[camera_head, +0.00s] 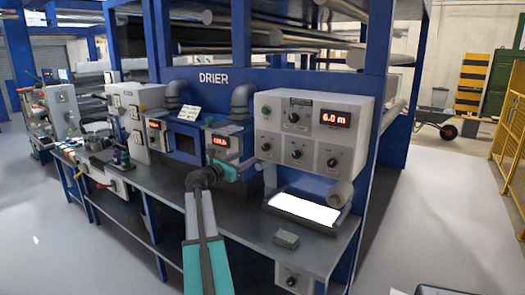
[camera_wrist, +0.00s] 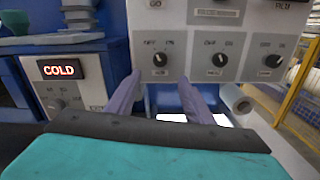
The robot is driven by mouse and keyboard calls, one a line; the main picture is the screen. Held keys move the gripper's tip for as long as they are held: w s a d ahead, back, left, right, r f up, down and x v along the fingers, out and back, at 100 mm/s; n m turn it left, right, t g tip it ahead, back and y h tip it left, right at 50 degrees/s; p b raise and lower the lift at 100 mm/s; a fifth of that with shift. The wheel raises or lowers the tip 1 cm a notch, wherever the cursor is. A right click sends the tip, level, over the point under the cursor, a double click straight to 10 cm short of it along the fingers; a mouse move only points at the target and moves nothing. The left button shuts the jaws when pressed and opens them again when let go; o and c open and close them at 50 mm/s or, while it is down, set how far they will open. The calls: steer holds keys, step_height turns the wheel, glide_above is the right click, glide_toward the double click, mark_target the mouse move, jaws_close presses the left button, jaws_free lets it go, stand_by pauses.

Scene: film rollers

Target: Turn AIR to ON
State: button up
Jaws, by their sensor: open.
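A grey control box (camera_head: 352,97) stands on the bench's right part, with a row of three black knobs low on its front. In the wrist view these are a left knob (camera_wrist: 160,60), a middle knob (camera_wrist: 219,60) and a right knob (camera_wrist: 272,61), each with small position marks above it. The name plates below are too small to read surely, so I cannot tell which is AIR. My gripper (camera_wrist: 160,86) is open and empty, its two purple fingers apart just below the left knob in the picture. Its teal body shows in the head view (camera_head: 229,171), left of the box.
The box also carries a green button (camera_head: 265,110), an upper dial (camera_head: 294,117) and a red "6.0 m" display (camera_head: 335,118). A "COLD" display (camera_wrist: 60,69) sits on a unit at left. A lit white panel (camera_head: 303,208) and a small grey block (camera_head: 286,239) are on the bench.

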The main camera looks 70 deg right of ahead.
mark_target(264, 148)
steer(key=p+x, duration=0.3)
steer(key=x, duration=0.8)
steer(key=shift+d, duration=0.4)
steer(key=shift+x, duration=0.95)
steer(key=shift+s, duration=0.1)
